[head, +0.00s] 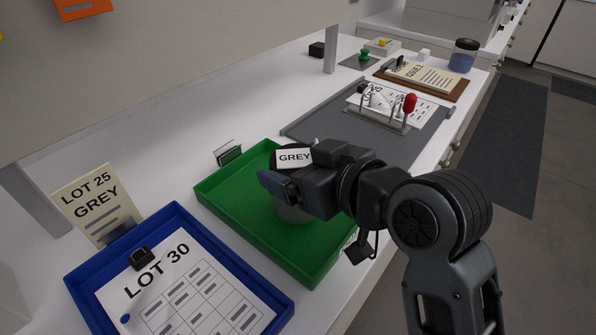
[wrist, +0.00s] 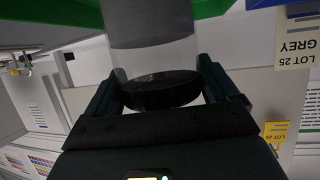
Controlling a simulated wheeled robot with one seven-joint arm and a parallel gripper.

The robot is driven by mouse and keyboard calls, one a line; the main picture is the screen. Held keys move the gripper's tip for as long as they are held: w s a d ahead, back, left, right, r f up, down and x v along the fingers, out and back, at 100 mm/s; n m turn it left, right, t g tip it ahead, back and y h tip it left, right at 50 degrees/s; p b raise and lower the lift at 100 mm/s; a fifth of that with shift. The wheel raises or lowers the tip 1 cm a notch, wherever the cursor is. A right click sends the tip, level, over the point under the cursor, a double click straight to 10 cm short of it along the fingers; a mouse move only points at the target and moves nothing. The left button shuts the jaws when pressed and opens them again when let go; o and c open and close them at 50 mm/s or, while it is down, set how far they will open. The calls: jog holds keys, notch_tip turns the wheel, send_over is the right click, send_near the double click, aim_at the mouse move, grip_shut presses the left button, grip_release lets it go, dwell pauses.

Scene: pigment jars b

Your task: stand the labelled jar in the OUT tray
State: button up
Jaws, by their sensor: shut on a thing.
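The jar (head: 291,212) has grey contents, a dark lid and a white label reading GREY (head: 294,157). My gripper (head: 280,188) is shut on it, and it looks upright inside the outline of the green tray (head: 228,207). Whether its base touches the tray floor I cannot tell, as my gripper hides part of it. In the wrist view the clear-walled jar (wrist: 150,25) with its black lid (wrist: 162,91) sits between my fingers (wrist: 165,92). The lettering on the green tray's front is mostly hidden.
A blue tray (head: 85,283) with a LOT 30 sheet stands at the near left, beside a LOT 25 GREY card (head: 97,205). A grey mat (head: 320,122) with a rack and red-topped tool (head: 409,103) lies beyond. A blue-filled jar (head: 463,56) stands farther back.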

jog(key=shift+f, duration=0.75)
jog(key=shift+f, duration=0.15)
jog(key=o, duration=0.9)
jog(key=shift+o, duration=0.2)
jog(key=shift+d, duration=0.1)
jog(key=v, duration=1.2)
